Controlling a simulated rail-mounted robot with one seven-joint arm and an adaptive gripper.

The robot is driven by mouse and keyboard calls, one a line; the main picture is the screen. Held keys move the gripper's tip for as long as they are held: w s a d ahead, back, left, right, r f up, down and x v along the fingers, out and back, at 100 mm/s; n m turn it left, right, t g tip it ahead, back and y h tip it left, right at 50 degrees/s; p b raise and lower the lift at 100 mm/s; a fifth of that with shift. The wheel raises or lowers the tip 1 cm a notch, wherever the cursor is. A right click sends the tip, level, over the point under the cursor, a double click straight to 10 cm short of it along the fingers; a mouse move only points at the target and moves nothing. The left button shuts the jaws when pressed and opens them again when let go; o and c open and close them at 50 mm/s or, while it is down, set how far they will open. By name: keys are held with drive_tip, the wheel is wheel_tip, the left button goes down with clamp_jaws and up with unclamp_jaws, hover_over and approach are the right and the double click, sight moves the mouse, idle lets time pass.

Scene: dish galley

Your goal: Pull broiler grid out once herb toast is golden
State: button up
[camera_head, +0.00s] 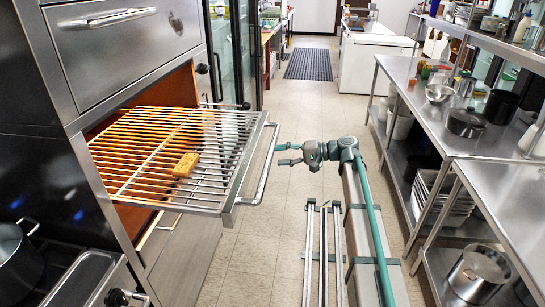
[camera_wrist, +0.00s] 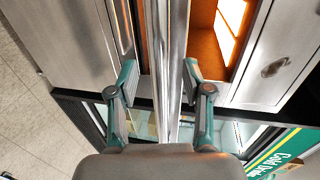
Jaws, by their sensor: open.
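The broiler grid (camera_head: 222,172) sticks well out of the glowing orange broiler opening (camera_head: 180,90) on the left. A golden-brown piece of toast (camera_head: 186,165) lies on its bars. A steel handle bar (camera_head: 262,172) runs along the grid's outer end. My gripper (camera_head: 278,155) is open and empty, just right of the handle in the head view, with its fingers towards it. In the wrist view my gripper (camera_wrist: 160,78) has a finger on either side of a long bright metal bar (camera_wrist: 172,40). I cannot tell how near the bar is to the fingertips.
A dark pot (camera_head: 18,262) stands at the lower left. A steel counter (camera_head: 440,120) with pans and bowls lines the right side. The tiled aisle floor (camera_head: 310,110) is clear up to a dark mat (camera_head: 308,64).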

drive_tip(key=v, duration=0.7)
drive_tip(key=s+d+f+m+h, duration=0.1)
drive_tip(key=s+d+f+h, duration=0.15)
drive_tip(key=s+f, duration=0.65)
drive_tip(key=s+d+f+g+h, duration=0.1)
drive_tip(key=s+f+h, duration=0.25)
drive_tip(key=f, duration=1.25)
drive_tip(key=s+d+f+m+h, duration=0.15)
drive_tip(key=s+f+h, duration=0.3)
drive_tip(key=f, duration=0.75)
drive_tip(key=s+d+f+n+g+h, duration=0.1)
drive_tip(key=s+d+f+g+h, duration=0.1)
drive_tip(key=s+f, duration=0.65)
drive_tip(key=s+d+f+n+g+h, duration=0.15)
drive_tip(key=s+f, duration=0.45)
drive_tip(key=s, duration=0.6)
drive_tip(key=s+f+g+h, duration=0.1)
drive_tip(key=s+f+g, duration=0.1)
drive_tip(key=s, duration=0.8)
drive_tip(key=s+d+f+n+g, duration=0.1)
drive_tip(key=s+f+g, duration=0.1)
drive_tip(key=s, duration=0.9)
drive_tip(key=shift+d+f+h, duration=0.3)
drive_tip(key=shift+f+h, duration=0.1)
drive_tip(key=shift+f, duration=0.35)
